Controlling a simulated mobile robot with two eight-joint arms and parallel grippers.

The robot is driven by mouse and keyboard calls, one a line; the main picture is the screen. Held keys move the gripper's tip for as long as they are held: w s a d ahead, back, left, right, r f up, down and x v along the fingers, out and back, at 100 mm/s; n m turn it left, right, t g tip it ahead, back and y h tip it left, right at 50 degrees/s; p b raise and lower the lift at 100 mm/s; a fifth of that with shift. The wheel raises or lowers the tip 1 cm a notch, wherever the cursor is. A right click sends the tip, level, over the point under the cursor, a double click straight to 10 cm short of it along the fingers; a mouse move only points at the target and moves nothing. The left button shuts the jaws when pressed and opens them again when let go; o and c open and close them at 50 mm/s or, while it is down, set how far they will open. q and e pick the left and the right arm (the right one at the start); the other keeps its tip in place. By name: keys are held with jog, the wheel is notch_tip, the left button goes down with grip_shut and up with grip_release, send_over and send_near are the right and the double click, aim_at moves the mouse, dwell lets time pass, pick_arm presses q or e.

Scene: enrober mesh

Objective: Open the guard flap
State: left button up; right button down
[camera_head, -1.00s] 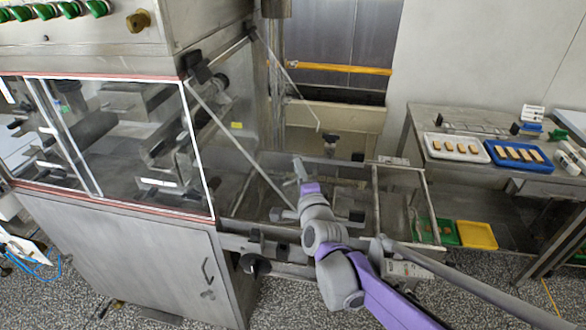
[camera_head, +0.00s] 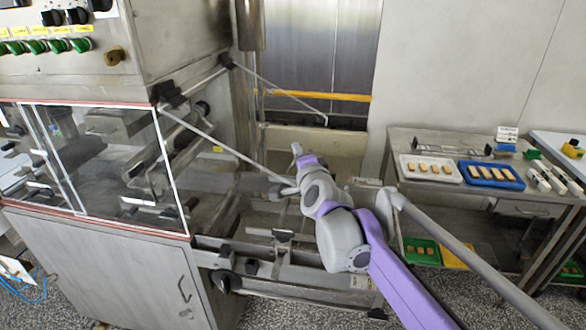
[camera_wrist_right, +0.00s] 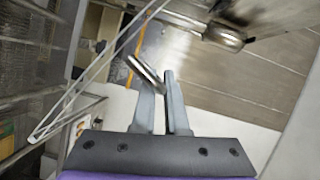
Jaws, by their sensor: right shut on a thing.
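The guard flap (camera_head: 218,140) is a clear panel with pale edges, at the open end of the steel machine. It hangs from a hinge bar at the upper left and slants outward and down to the right, partly raised. Its pale edge also shows in the right wrist view (camera_wrist_right: 85,88). My right gripper (camera_head: 284,188) is at the flap's lower near corner. In the right wrist view, my right gripper (camera_wrist_right: 160,82) has its fingers close together on a small metal bar, the flap's handle (camera_wrist_right: 144,70). My left gripper is not in view.
The glazed machine housing (camera_head: 95,155) stands at the left. A conveyor frame (camera_head: 290,270) lies below the flap. A steel table (camera_head: 410,190) at the right bears a white tray (camera_head: 405,170) and a blue tray (camera_head: 517,178) with several biscuits.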

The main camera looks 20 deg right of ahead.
pick_arm(q)
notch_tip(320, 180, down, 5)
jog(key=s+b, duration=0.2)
jog(key=b, duration=0.2)
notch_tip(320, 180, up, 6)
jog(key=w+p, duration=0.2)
jog(key=p, duration=0.3)
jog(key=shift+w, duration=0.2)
pick_arm(e)
notch_tip(320, 180, up, 15)
jog(key=s+d+n, duration=0.1)
jog(key=d, duration=0.1)
jog(key=shift+s+d+r+n+g, duration=0.15)
jog(key=shift+s+d+n+g, duration=0.1)
jog(key=shift+s+n+g, duration=0.15)
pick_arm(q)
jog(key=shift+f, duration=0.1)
pick_arm(e)
jog(key=c, duration=0.9)
grip_release()
jog(key=shift+a, duration=0.2)
jog(key=shift+c, duration=0.2)
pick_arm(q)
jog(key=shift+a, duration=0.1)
pick_arm(e)
jog(key=shift+d, duration=0.1)
